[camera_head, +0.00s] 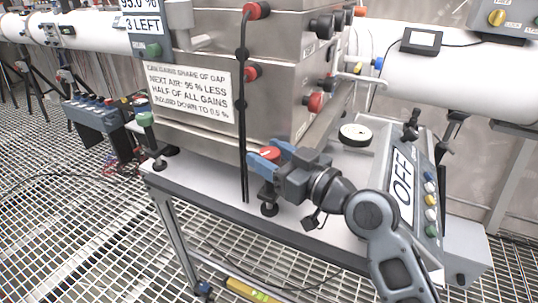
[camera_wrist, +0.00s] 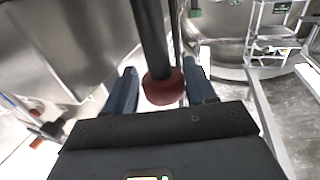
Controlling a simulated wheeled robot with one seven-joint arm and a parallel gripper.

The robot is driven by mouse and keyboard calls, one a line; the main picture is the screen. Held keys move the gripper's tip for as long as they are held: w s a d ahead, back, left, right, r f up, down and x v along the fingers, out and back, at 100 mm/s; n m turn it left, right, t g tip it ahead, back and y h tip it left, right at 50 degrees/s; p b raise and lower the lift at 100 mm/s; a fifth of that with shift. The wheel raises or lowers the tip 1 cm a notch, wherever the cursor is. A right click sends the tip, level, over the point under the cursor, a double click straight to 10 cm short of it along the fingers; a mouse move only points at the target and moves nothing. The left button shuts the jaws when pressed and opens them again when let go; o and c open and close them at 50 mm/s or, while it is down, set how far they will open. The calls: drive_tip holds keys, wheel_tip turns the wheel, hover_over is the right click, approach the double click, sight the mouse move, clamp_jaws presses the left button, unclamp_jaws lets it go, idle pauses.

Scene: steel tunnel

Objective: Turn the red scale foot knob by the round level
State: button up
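The red knob (camera_head: 269,153) sits low at the front corner of the steel box, above the table. My gripper (camera_head: 268,160) reaches it from the right, with its blue fingers on either side of it. In the wrist view, the red knob (camera_wrist: 163,88) lies between the two fingers at the end of a dark post (camera_wrist: 151,35). A narrow gap shows at the left finger; contact at the right finger is unclear. The gripper is open around the knob. A round white disc with a dark rim (camera_head: 355,134), possibly the round level, lies on the table behind my arm.
The steel box (camera_head: 275,105) stands close behind the gripper, with other red knobs (camera_head: 315,103) on its side. A black cable (camera_head: 243,110) hangs just left of the fingers. The table's front edge (camera_head: 215,206) is mostly clear.

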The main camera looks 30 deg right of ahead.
drive_tip(key=shift+a+r, duration=0.1)
drive_tip(key=shift+s, duration=0.1)
drive_tip(key=b+v, duration=0.1)
drive_tip(key=v, duration=0.6)
drive_tip(key=shift+s, duration=0.3)
idle(0.4)
